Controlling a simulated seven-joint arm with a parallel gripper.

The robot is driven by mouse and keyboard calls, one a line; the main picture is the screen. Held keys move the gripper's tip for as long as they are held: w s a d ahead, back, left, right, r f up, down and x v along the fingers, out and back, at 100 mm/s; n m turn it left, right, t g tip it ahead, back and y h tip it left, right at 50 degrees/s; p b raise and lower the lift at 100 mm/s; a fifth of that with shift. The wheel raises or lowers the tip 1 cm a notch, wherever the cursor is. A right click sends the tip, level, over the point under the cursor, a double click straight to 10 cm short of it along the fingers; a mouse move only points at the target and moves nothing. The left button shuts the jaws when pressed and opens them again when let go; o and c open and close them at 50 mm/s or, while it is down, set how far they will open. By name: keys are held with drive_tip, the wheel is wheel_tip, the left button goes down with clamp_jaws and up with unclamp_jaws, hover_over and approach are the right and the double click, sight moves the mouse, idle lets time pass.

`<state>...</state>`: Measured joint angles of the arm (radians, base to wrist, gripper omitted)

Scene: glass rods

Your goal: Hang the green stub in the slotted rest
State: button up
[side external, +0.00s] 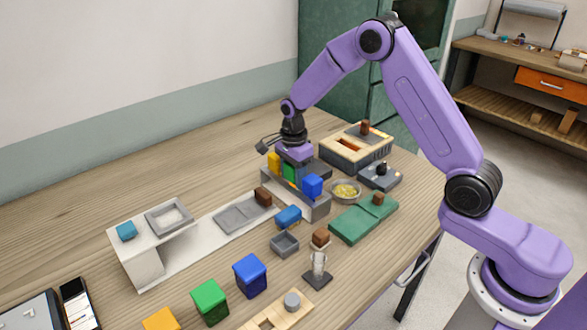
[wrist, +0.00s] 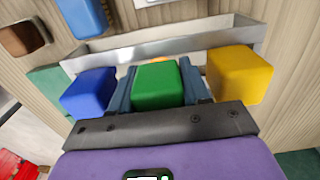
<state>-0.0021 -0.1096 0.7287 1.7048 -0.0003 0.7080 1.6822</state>
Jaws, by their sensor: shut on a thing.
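My gripper (side external: 291,162) is low over a long grey rest (side external: 322,211) in the side view. It is shut on a green stub (side external: 288,173), a rounded block. In the wrist view the green stub (wrist: 156,86) sits between my two dark blue-grey fingers (wrist: 157,92). A blue block (wrist: 89,92) and a yellow block (wrist: 239,73) flank it on the outside of the fingers. The grey metal wall of the rest (wrist: 170,44) runs behind them. Whether the stub touches the rest, and any slots, I cannot tell.
A small blue block (side external: 288,217) and a grey tray (side external: 285,244) lie in front of the rest. A bowl (side external: 345,191) and a green board (side external: 362,221) are to the right. Larger green (side external: 210,302) and blue (side external: 250,275) blocks stand at the front. The table's far left is clear.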

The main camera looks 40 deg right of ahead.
drive_tip(key=shift+f, duration=0.3)
drive_tip(key=o, duration=1.2)
